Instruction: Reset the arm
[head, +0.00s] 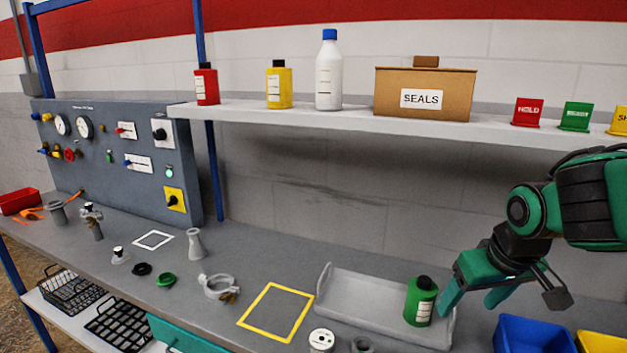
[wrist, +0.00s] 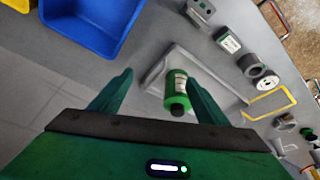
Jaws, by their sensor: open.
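My green arm reaches in from the right in the head view. My gripper (head: 470,297) is open and empty, above the bench and just right of the green bottle (head: 420,301). The bottle has a black cap and a white label and stands in the grey tray (head: 346,313). In the wrist view my gripper (wrist: 160,85) shows its two green fingers spread apart.
A blue bin (head: 533,336) and a yellow bin (head: 600,342) stand at the lower right. A shelf (head: 300,113) with bottles and a SEALS box (head: 425,92) runs above the bench. A yellow square outline (head: 277,312) left of the tray is empty. A control panel (head: 120,160) stands at left.

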